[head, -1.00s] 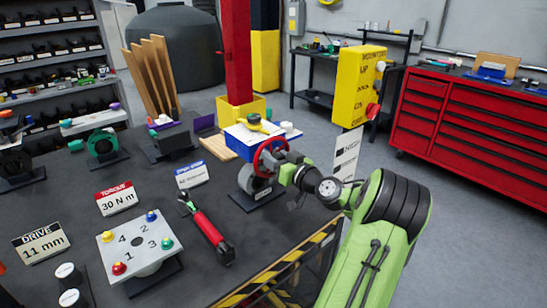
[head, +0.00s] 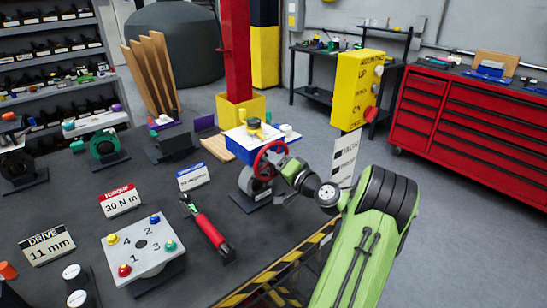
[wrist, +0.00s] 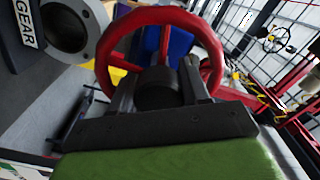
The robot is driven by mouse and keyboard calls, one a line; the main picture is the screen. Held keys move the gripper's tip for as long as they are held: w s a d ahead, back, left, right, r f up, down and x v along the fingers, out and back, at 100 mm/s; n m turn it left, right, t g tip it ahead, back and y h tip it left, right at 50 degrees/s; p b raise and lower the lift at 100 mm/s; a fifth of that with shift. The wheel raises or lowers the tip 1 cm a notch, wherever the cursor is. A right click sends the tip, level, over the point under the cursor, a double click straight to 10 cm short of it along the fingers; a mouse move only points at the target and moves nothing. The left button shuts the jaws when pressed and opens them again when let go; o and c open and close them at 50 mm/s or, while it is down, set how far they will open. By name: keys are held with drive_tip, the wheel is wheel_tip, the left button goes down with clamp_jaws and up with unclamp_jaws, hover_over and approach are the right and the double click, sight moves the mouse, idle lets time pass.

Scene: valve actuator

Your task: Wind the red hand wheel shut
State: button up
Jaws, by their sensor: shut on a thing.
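The red hand wheel (head: 270,160) stands upright on its grey valve body near the right edge of the dark bench. In the wrist view the wheel (wrist: 212,62) fills the upper middle, its rim arching over my gripper. My gripper (wrist: 158,85) reaches into the wheel from the front, its two dark fingers either side of a dark round hub (wrist: 158,92). The fingers are shut on the hub at the wheel's centre. In the head view my green and grey arm hides much of the gripper (head: 280,172).
A torque wrench with a red handle (head: 212,232) lies on the bench left of the valve. A numbered bolt plate (head: 140,246) is at the front left. A blue bin (head: 242,150) stands just behind the wheel. A yellow button box (head: 357,90) rises at right.

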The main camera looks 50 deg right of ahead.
drive_tip(key=m+p, duration=0.2)
drive_tip(key=m, duration=0.1)
drive_tip(key=shift+d+r+m, duration=0.1)
drive_tip(key=shift+r+m, duration=0.1)
drive_tip(key=shift+m, duration=0.1)
drive_tip(key=shift+f+m+p, duration=0.1)
drive_tip(key=shift+m+p, duration=0.7)
drive_tip(key=shift+m, duration=0.4)
drive_tip(key=shift+f, duration=0.1)
drive_tip(key=o, duration=0.7)
drive_tip(key=shift+s+d, duration=0.1)
drive_tip(key=shift+o, duration=0.2)
drive_tip(key=b+v, duration=0.1)
drive_tip(key=v, duration=1.4)
drive_tip(key=shift+s, duration=0.4)
